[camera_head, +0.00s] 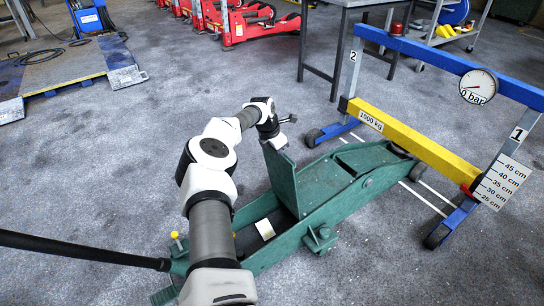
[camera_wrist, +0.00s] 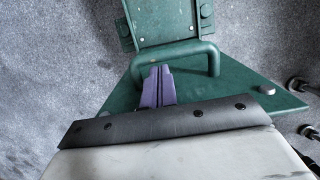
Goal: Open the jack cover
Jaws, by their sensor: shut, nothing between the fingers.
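The green trolley jack (camera_head: 340,200) sits on the floor. Its green cover (camera_head: 281,180) stands raised and steeply tilted over an open bay with a pale label (camera_head: 265,229) in it. My gripper (camera_head: 288,120) is by the upper edge of the cover. In the wrist view my gripper's purple fingers (camera_wrist: 160,70) are shut together with nothing between them. Their tips lie within the span of a green bar handle (camera_wrist: 207,52) on a green plate (camera_wrist: 235,85). I cannot tell whether they touch it.
A yellow beam (camera_head: 420,142) and a blue frame (camera_head: 440,60) with a gauge stand at the right. A black jack handle (camera_head: 80,247) reaches out to the left. Red jacks (camera_head: 240,22) stand at the back.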

